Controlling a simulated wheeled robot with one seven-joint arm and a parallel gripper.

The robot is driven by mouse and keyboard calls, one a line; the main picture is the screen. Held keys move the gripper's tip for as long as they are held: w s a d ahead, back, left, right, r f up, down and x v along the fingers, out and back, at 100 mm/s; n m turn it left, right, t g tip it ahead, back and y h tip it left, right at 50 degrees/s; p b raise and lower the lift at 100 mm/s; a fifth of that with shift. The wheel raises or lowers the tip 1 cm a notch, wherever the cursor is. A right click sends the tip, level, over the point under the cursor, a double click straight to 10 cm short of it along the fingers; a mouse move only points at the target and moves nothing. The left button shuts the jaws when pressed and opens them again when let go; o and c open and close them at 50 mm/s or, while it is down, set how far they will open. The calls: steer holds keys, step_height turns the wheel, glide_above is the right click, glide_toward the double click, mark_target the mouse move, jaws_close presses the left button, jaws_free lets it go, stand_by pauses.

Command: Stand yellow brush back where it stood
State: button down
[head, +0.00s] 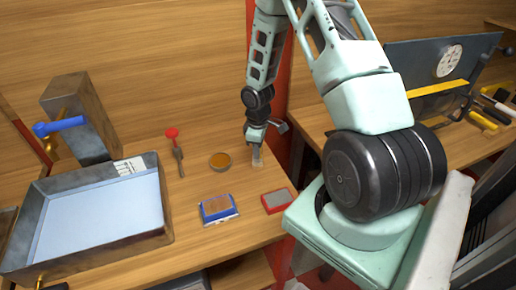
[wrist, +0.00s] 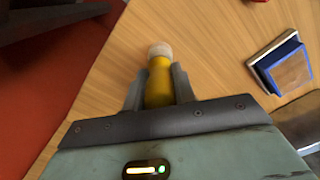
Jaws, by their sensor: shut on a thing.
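The yellow brush (wrist: 159,86) is between the two fingers of my gripper (wrist: 157,78) in the wrist view, with its pale, rounded end pointing away from the palm. My gripper is shut on it. In the head view my gripper (head: 256,143) hangs low over the wooden bench, right of a round tin. A pale bit of the held brush (head: 257,158) shows below the fingers there, close to the bench top. I cannot tell whether it touches the wood. The rest of the brush is hidden by the gripper.
A round tin (head: 219,160), a red-topped tool (head: 173,136), a blue-edged block (head: 218,208) and a red-edged block (head: 277,201) are nearby. A metal tray (head: 98,252) and a box with a blue-handled tap (head: 80,120) stand left. The bench edge is close in the wrist view.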

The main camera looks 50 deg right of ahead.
steer(key=shift+f, duration=0.2)
steer(key=c, duration=1.1)
jaws_free()
steer(key=shift+c, duration=0.2)
